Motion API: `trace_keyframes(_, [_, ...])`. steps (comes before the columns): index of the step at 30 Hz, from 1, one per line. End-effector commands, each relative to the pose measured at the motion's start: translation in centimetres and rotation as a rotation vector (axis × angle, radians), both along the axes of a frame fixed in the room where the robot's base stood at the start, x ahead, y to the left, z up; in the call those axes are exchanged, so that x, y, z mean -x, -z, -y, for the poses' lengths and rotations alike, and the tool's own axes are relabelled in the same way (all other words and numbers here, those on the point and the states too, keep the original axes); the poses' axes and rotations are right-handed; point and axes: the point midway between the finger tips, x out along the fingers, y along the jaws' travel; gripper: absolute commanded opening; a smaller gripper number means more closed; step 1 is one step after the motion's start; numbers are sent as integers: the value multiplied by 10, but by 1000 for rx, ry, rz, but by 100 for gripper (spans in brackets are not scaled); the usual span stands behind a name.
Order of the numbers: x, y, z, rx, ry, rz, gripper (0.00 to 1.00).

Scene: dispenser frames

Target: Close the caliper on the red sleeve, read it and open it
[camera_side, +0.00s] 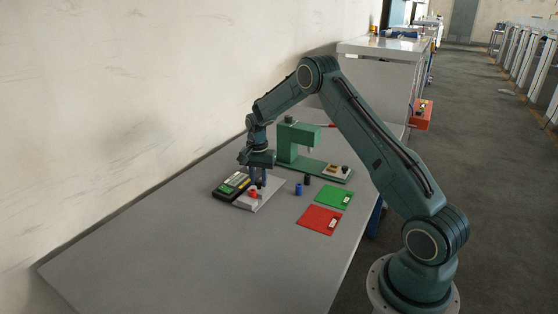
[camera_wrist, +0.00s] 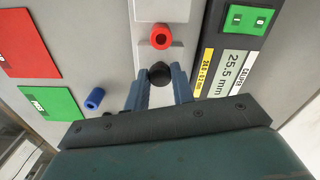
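The caliper (camera_side: 264,197) is a grey plate with a dark readout unit (camera_side: 232,186) at its left. In the wrist view its display (camera_wrist: 232,75) reads 25.5 mm, beside a yellow label (camera_wrist: 205,70) too small to read surely. The red sleeve (camera_side: 253,193) stands on the caliper, and in the wrist view its open end (camera_wrist: 160,37) lies just beyond a black knob (camera_wrist: 160,75), against a pale block (camera_wrist: 163,10). My gripper (camera_side: 258,183) points down over the caliper.
A blue sleeve (camera_side: 299,189) and a black sleeve (camera_side: 307,180) stand to the right. Green (camera_side: 334,197) and red (camera_side: 319,220) mats lie nearer the table's right edge. A green press-like stand (camera_side: 288,143) is behind. The table front (camera_side: 190,265) is clear.

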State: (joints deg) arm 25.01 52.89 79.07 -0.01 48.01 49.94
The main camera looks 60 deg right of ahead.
Motion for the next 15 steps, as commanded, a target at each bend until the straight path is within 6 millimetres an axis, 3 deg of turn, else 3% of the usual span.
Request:
trace_keyframes(12, [0,0,-3,-1,0,-1,0])
trace_keyframes(13, [0,0,-3,-1,0,-1,26])
trace_keyframes(15, [0,0,-3,-1,0,-1,40])
